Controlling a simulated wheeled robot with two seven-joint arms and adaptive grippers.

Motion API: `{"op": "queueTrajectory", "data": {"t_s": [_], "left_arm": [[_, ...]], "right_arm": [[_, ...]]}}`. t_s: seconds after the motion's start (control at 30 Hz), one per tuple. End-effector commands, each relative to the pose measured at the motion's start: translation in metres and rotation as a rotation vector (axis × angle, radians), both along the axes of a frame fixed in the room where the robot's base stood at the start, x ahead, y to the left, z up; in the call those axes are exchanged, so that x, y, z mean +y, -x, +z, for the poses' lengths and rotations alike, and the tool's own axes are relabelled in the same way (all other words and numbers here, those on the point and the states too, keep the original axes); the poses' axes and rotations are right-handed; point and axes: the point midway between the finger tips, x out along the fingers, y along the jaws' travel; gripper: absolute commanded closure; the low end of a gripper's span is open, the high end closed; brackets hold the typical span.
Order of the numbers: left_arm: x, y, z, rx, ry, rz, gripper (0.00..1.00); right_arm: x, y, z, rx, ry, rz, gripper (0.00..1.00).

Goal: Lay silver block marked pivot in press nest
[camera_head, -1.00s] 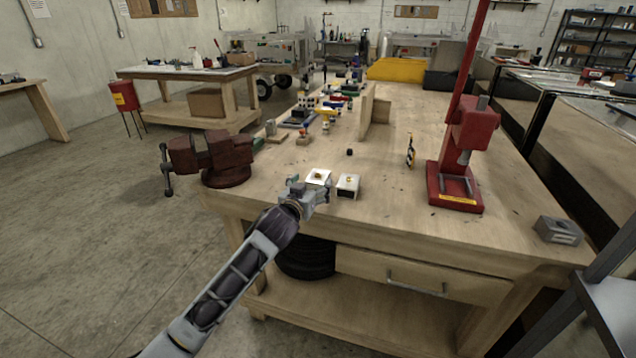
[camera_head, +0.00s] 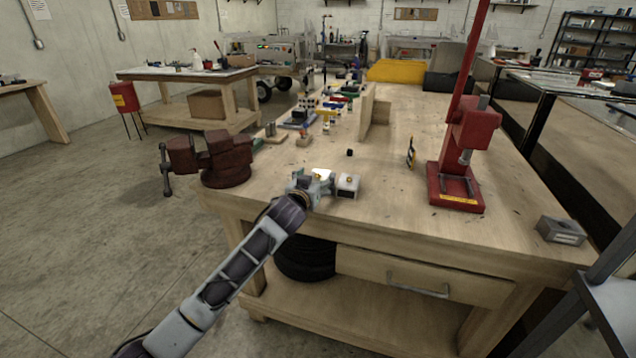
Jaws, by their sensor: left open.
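Two small silver-white blocks with yellowish marks sit side by side near the front edge of the wooden bench. The right block (camera_head: 348,184) shows clearly; the left block (camera_head: 321,174) is partly hidden behind my left gripper (camera_head: 326,186). The marks are too small to read, so I cannot tell which says pivot. My left gripper is open and empty, low over the bench beside these blocks; contact cannot be told. The red press (camera_head: 470,132) stands to the right, with a yellow label on the front of its base (camera_head: 456,190). No block shows in it. My right gripper is out of view.
A dark red vise (camera_head: 226,160) stands at the bench's left edge. A grey block (camera_head: 560,231) sits at the front right corner. A small black-and-yellow item (camera_head: 411,153) stands left of the press. Several small parts crowd the back left. Bench between blocks and press is clear.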

Motion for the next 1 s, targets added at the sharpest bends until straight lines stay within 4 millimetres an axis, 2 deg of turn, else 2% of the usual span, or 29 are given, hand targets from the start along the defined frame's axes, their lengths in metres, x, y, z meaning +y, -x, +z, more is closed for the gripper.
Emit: {"op": "queueTrajectory", "data": {"t_s": [0.13, 0.17, 0.6, 0.63, 0.67, 1.0], "left_arm": [[0.0, 0.0001, -0.0001, 0.0, 0.0, 0.0, 0.21], [0.0, 0.0001, -0.0001, 0.0, 0.0, 0.0, 0.24], [0.0001, 0.0001, -0.0001, 0.0, 0.0, 0.0, 0.81], [0.0, 0.0001, 0.0015, -0.003, 0.001, 0.0, 0.81], [0.0, 0.0001, 0.0015, -0.003, 0.001, 0.0, 0.86], [0.0, -0.0001, 0.0059, -0.004, 0.001, 0.0, 0.86]], "right_arm": [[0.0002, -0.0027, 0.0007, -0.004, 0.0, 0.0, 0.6], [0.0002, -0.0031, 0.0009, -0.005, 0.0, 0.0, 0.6], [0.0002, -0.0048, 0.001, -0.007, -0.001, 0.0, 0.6], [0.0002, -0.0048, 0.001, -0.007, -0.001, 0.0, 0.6], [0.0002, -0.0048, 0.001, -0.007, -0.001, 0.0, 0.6], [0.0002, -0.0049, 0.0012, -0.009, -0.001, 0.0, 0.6]]}}
